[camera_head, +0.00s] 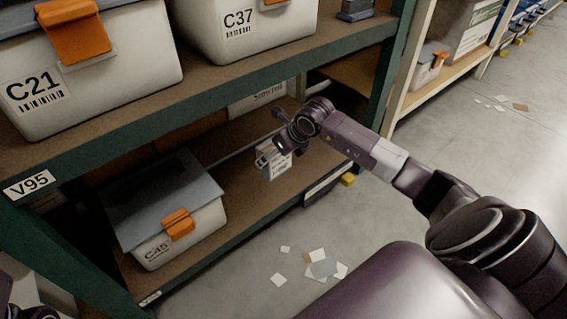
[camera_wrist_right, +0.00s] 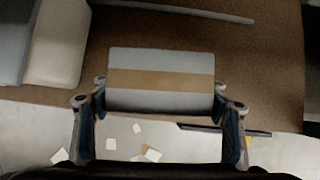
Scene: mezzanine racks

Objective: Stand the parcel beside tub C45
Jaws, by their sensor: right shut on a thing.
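The parcel (camera_wrist_right: 160,98), pale grey with a tan tape band, is held between the two fingers of my right gripper (camera_wrist_right: 161,106). In the head view the parcel (camera_head: 277,166) shows small and partly hidden below my right gripper (camera_head: 268,148), over the lower shelf. Tub C45 (camera_head: 190,219), white with a grey lid and an orange latch, stands on that shelf to the left, with a gap from the parcel. The tub's side (camera_wrist_right: 58,42) also shows at the left in the right wrist view. I cannot tell whether the parcel touches the shelf. My left gripper is not clearly seen.
The brown lower shelf (camera_head: 240,195) has free room right of tub C45. The upper shelf above carries tubs C21 (camera_head: 100,85) and C37 (camera_head: 245,45). A box (camera_head: 257,97) sits behind on the lower level. Paper scraps (camera_head: 322,266) lie on the floor.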

